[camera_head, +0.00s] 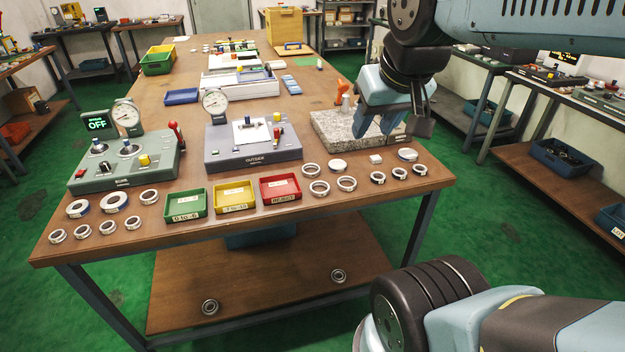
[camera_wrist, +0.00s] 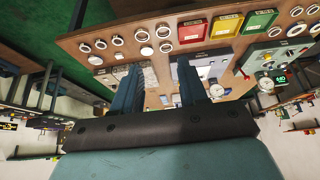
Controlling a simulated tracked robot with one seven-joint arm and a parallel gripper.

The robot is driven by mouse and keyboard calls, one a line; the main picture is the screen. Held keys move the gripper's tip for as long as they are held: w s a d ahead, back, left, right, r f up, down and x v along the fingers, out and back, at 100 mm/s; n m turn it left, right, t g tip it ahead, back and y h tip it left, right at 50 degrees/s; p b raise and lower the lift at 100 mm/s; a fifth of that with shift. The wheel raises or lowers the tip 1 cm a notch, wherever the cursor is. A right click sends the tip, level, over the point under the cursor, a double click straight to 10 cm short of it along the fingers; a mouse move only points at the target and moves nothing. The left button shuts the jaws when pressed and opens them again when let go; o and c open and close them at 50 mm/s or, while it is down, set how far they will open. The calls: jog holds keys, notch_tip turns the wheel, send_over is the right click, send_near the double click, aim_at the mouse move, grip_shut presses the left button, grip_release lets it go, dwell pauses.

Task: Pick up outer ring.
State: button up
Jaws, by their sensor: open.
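Several metal rings lie flat on the wooden table, and I cannot tell which one is the outer ring. At the front right are a larger ring (camera_head: 319,187), another beside it (camera_head: 346,183) and smaller rings (camera_head: 378,177). At the front left lie wide rings (camera_head: 114,202) and small rings (camera_head: 57,236). My gripper (camera_head: 376,130) is open and empty, above the grey stone block (camera_head: 335,128) behind the right group. In the wrist view my gripper (camera_wrist: 158,68) points toward the table, with the right-group rings (camera_wrist: 142,36) beyond its fingertips.
Green (camera_head: 186,216), yellow (camera_head: 234,207) and red (camera_head: 281,199) trays stand at the front edge. Two gauge stations, one green (camera_head: 125,170) and one grey (camera_head: 255,165), stand behind them. Two bearings (camera_head: 338,275) lie on the lower shelf.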

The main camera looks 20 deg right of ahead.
jog(key=shift+o, duration=0.4)
jog(key=shift+o, duration=0.8)
jog(key=shift+w, duration=0.15)
jog(key=shift+o, duration=0.8)
jog(key=shift+w, duration=0.35)
jog(key=o, duration=0.6)
jog(key=shift+g, duration=0.8)
jog(key=w, duration=0.2)
jog(key=w+f, duration=0.1)
jog(key=w, duration=0.4)
jog(key=shift+a+f, duration=0.15)
jog(key=shift+f, duration=0.25)
jog(key=n+g, duration=0.2)
jog(key=g, duration=0.2)
send_over(319, 186)
notch_tip(319, 186, down, 19)
jog(key=f, duration=0.8)
jog(key=shift+s+d, duration=0.2)
jog(key=shift+s, duration=0.1)
jog(key=shift+w+a+f, duration=0.1)
jog(key=shift+w+f, duration=0.05)
jog(key=shift+f, duration=1.25)
jog(key=shift+w+a+f, duration=0.1)
jog(key=shift+f, duration=1.3)
